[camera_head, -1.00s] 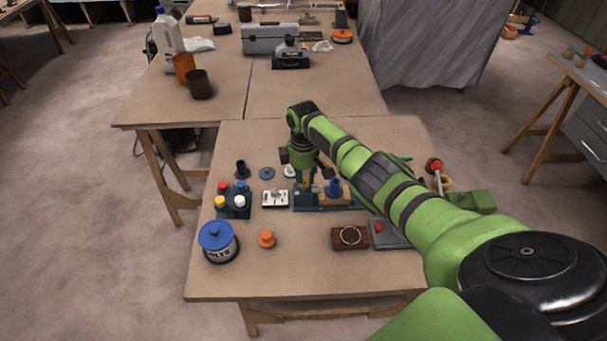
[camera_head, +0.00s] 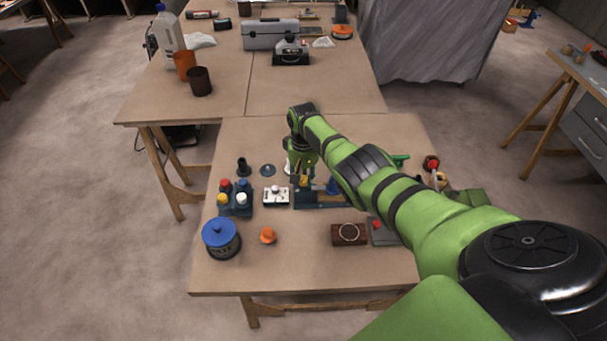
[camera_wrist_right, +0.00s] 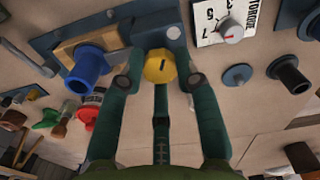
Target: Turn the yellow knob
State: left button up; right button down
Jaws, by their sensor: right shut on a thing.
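The yellow knob (camera_wrist_right: 160,66) shows in the right wrist view with a short dark mark on its face. It sits on a dark blue-green base plate (camera_wrist_right: 150,37). In the head view my right gripper (camera_head: 304,176) points down over the plate (camera_head: 318,199), and a bit of yellow shows there, mostly hidden. My left gripper is not in view.
A white dial box (camera_head: 276,196) with a grey knob stands close left. The table's front edge (camera_head: 300,285) is clear.

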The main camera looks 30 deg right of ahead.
aim_at(303, 179)
jog(key=m, duration=0.6)
jog(key=shift+p, duration=0.3)
jog(key=shift+m, duration=0.4)
jog(key=c, duration=0.9)
grip_release()
notch_tip(303, 179, up, 12)
